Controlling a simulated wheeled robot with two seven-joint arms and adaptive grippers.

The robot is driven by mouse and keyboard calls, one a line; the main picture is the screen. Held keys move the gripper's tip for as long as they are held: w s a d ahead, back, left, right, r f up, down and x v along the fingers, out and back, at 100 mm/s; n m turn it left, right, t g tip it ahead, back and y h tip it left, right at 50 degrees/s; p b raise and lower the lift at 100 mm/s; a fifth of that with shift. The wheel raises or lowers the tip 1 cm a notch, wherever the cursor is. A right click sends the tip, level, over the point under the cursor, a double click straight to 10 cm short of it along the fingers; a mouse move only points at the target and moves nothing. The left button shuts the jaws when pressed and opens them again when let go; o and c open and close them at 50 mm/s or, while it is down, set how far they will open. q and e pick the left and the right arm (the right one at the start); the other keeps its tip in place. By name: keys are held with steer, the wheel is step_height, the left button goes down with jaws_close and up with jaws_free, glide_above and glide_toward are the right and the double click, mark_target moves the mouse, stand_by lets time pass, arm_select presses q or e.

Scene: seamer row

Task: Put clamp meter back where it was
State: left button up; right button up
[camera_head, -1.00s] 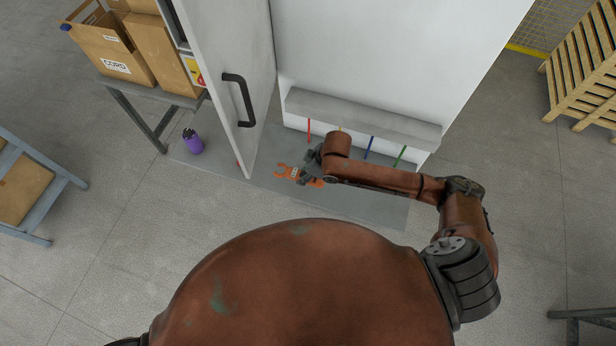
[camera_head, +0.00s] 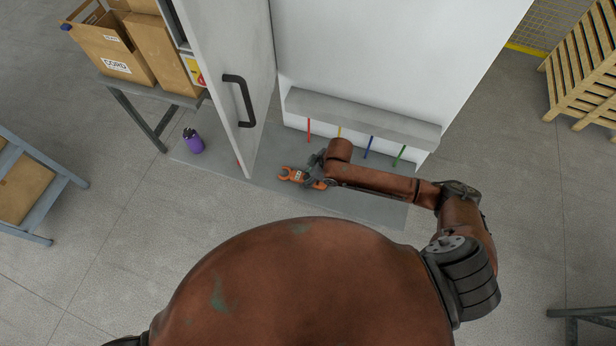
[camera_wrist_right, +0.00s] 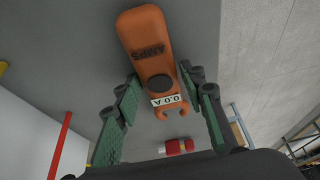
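The orange clamp meter (camera_head: 289,174) is over the grey surface in front of the white cabinet, its open jaws toward the left. In the right wrist view the clamp meter (camera_wrist_right: 143,38) shows its AMPS lettering, dark dial and small 0.0 A display. My right gripper (camera_head: 314,172) is at its body; in the wrist view the green fingers (camera_wrist_right: 162,85) close on both sides of it near the dial. Whether the meter touches the surface below cannot be told. My left gripper is not in view.
The grey surface (camera_head: 350,205) is clear in front. A cabinet door (camera_head: 228,70) with a black handle stands open at left. A grey ledge (camera_head: 360,115) has coloured strips below it. A red-and-white object (camera_wrist_right: 178,147) lies near the meter's jaws.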

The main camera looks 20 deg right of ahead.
steer(key=shift+o, duration=1.3)
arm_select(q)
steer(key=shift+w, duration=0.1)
arm_select(e)
steer(key=shift+d+r, duration=0.1)
steer(key=shift+r, duration=0.2)
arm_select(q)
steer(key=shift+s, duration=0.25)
arm_select(e)
steer(key=v, duration=1.1)
steer(key=shift+r, duration=0.25)
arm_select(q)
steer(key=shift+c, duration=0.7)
arm_select(e)
steer(key=shift+s+d, duration=0.1)
steer(key=shift+s, duration=0.1)
